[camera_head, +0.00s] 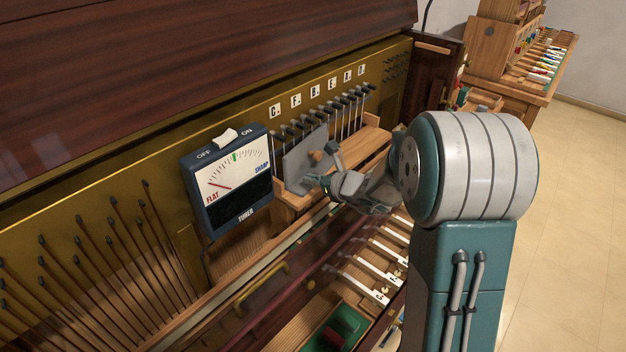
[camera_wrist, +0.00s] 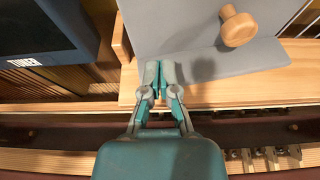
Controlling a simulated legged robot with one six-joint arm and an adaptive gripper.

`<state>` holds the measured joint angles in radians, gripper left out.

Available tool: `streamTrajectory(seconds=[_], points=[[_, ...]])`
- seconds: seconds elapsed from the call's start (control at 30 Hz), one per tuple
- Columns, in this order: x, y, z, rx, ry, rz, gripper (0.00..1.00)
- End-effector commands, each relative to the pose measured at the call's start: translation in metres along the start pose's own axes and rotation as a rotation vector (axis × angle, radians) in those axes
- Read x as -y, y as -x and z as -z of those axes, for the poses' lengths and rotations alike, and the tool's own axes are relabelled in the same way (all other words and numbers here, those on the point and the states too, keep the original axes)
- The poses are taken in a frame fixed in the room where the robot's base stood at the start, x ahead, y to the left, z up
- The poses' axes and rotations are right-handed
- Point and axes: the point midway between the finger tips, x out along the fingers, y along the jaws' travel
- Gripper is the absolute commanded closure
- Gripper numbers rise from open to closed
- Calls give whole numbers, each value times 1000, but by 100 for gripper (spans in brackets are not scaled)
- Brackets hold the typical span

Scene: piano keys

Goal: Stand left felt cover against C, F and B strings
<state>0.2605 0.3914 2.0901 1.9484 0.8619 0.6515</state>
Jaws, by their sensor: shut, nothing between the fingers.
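The left felt cover is a grey panel (camera_head: 302,158) with a round wooden knob (camera_wrist: 238,27). In the head view it stands nearly upright at the left end of the wooden ledge, in front of the strings below the leftmost letter labels (camera_head: 295,102). I cannot tell whether its back touches the strings. The panel also fills the upper middle of the wrist view (camera_wrist: 185,25). My gripper (camera_wrist: 155,70) is shut and empty, in front of the panel's lower part, left of and below the knob. It also shows beside the panel in the head view (camera_head: 326,178).
A blue tuner (camera_head: 231,183) with a dial hangs just left of the panel. The wooden ledge (camera_head: 358,155) is bare to the panel's right, below more strings (camera_head: 350,107). White-tipped keys (camera_head: 372,270) and a green tray (camera_head: 335,338) lie below.

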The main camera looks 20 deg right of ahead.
Motion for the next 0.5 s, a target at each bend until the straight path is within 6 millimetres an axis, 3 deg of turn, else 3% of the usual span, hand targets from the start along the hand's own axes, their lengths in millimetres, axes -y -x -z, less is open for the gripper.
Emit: streamTrajectory(seconds=[0.5], points=[[-1,-16,-1,-1,1,0,100]])
